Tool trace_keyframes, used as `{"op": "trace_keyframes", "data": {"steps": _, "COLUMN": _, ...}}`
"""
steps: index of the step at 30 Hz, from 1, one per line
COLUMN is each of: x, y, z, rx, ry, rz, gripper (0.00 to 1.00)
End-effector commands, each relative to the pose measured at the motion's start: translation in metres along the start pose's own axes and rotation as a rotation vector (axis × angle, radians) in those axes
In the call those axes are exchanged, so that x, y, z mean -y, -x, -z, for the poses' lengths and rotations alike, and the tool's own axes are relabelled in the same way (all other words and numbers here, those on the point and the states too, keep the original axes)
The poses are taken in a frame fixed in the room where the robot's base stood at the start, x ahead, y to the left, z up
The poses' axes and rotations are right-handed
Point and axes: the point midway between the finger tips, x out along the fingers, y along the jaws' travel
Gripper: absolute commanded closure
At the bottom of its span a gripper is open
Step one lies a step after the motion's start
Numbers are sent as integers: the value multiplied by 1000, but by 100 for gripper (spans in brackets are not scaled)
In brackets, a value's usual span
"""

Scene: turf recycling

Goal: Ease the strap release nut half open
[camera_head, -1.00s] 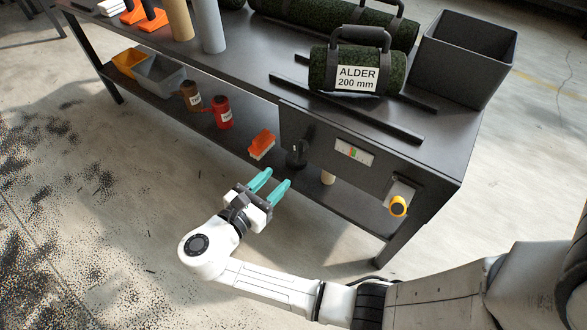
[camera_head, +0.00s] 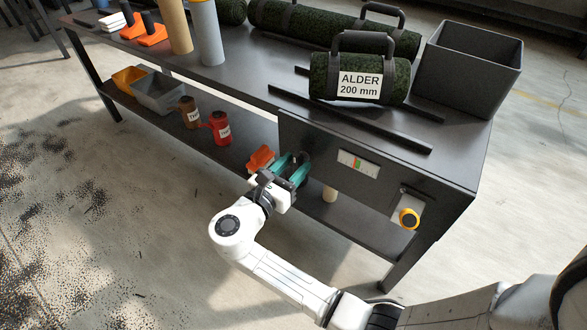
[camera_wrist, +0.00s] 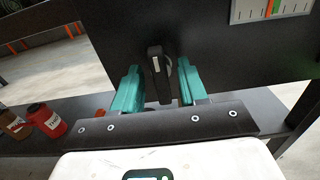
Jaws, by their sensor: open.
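The strap release nut appears to be the black knob with a wing-like grip (camera_wrist: 155,80) on the dark front panel of the bench. A pale mark shows near the top of its grip, which stands close to upright in the wrist view. In the head view the knob (camera_head: 304,155) is partly hidden behind my fingers. My gripper (camera_head: 294,167) is open, with its teal fingers reaching toward the panel. In the wrist view the fingers stand on either side of the knob, apart from it, with the right one closer. The gauge (camera_head: 358,164) with coloured bands is right of the knob.
A yellow-ringed knob (camera_head: 409,218) sits on the panel's right. The ALDER turf roll (camera_head: 330,75) lies on the bench top beside a grey bin (camera_head: 466,70). An orange brush-like item (camera_head: 261,158) and a red can (camera_head: 217,130) are on the lower shelf, left of my gripper.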

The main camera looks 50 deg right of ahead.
Motion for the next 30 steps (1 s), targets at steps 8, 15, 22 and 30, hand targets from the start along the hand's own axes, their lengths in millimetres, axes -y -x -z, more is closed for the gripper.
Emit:
{"op": "trace_keyframes", "data": {"steps": 8, "x": 0, "y": -3, "z": -1, "rx": 0, "ry": 0, "rz": -1, "gripper": 57}}
{"op": "trace_keyframes", "data": {"steps": 15, "x": 0, "y": -3, "z": 0, "rx": 0, "ry": 0, "rz": -1, "gripper": 75}}
{"op": "trace_keyframes", "data": {"steps": 22, "x": 0, "y": -3, "z": 0, "rx": 0, "ry": 0, "rz": -1, "gripper": 97}}
{"op": "trace_keyframes", "data": {"steps": 30, "x": 0, "y": -3, "z": -1, "rx": 0, "ry": -13, "rz": -1, "gripper": 100}}
